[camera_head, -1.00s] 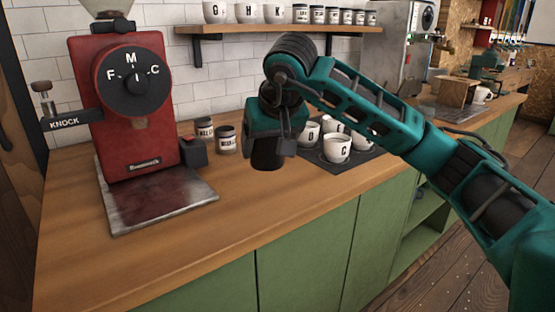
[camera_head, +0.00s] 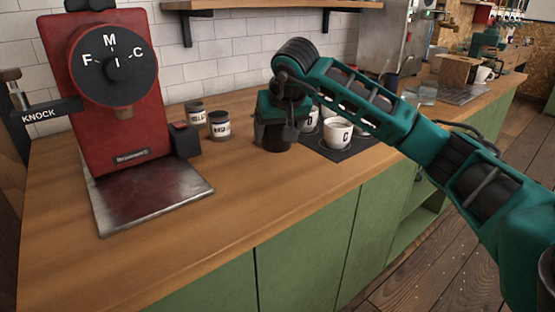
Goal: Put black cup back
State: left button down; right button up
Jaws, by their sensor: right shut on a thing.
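My right gripper (camera_head: 287,118) points down over the wooden counter, between the small jars and the white cups. It is shut on the black cup (camera_head: 270,137), which is upright and partly hidden by the gripper. The cup is at or just above the counter top; I cannot tell whether it touches. My left gripper is not in view.
A red grinder (camera_head: 118,90) stands on the left with a metal tray (camera_head: 150,200) before it. Two labelled jars (camera_head: 219,125) stand behind. White lettered cups (camera_head: 338,133) sit on a dark mat (camera_head: 335,153) at right. The front counter is clear.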

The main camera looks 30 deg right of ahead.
aim_at(279, 149)
notch_tip(279, 149, down, 2)
jog(key=shift+f, duration=0.25)
notch_tip(279, 149, down, 4)
jog(key=shift+r+b, duration=0.2)
jog(key=shift+b, duration=0.25)
jog(key=shift+f, duration=0.2)
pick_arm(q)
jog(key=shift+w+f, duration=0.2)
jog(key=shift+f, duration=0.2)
pick_arm(e)
jog(key=shift+r, duration=0.1)
jog(key=shift+f, duration=0.2)
jog(key=o, duration=1.1)
jog(key=shift+c, duration=0.2)
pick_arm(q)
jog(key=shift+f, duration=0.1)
pick_arm(e)
jog(key=shift+r, duration=0.15)
